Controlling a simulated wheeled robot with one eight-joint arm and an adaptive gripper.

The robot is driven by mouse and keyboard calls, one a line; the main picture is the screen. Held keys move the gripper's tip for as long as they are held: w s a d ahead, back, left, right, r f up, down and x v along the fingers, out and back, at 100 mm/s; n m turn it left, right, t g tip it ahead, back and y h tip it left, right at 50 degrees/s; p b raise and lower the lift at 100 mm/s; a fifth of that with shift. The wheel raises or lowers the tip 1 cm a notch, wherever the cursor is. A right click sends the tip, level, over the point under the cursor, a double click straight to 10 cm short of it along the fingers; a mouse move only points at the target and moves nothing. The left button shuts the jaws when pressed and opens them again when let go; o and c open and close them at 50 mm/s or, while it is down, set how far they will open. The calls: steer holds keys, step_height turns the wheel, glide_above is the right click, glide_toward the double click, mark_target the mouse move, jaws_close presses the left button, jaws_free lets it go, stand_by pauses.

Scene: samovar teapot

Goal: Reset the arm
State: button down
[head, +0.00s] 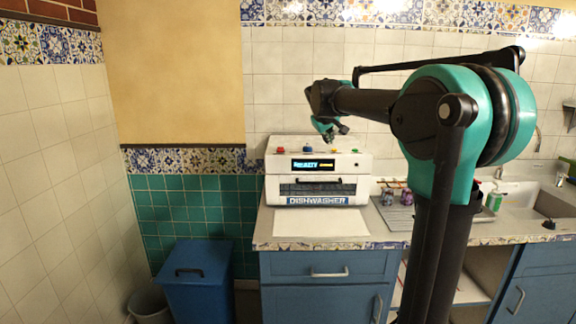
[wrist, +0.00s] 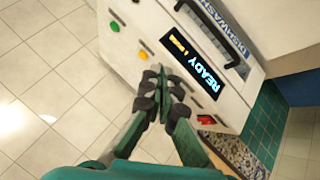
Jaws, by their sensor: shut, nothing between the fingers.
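My gripper (head: 333,130) hangs in the air at the end of my raised arm, above the white countertop dishwasher (head: 318,168) in the head view. In the wrist view my gripper (wrist: 162,82) has its dark fingertips together with nothing held. It overlaps the front of the dishwasher (wrist: 145,20) there, beside the lit READY display (wrist: 200,72). A green button (wrist: 115,27), a yellow button (wrist: 143,55) and a red button (wrist: 215,119) show around the fingers. A blue button (head: 307,148) shows in the head view, but not in the wrist view. I cannot tell whether my fingertips touch the dishwasher.
A white sheet (head: 320,223) lies on the counter before the dishwasher. Purple patterned cups (head: 388,196) stand to its right, partly near my arm. A green-and-white bottle (head: 494,201) stands by the sink (head: 530,198). A blue bin (head: 196,285) stands on the floor at left.

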steer(key=s+d+f+m+g+y, duration=0.1)
steer(key=s+d+f+m+g, duration=0.1)
steer(key=s+f, duration=1.6)
steer(key=s+d+f+m+g+y, duration=0.1)
steer(key=s+d+f+m+g, duration=0.1)
steer(key=s+f, duration=1.6)
steer(key=s+m, duration=0.1)
steer(key=s, duration=0.3)
steer(key=shift+s+d+g+y, duration=0.2)
steer(key=shift+g+y, duration=0.1)
steer(key=shift+y, duration=0.1)
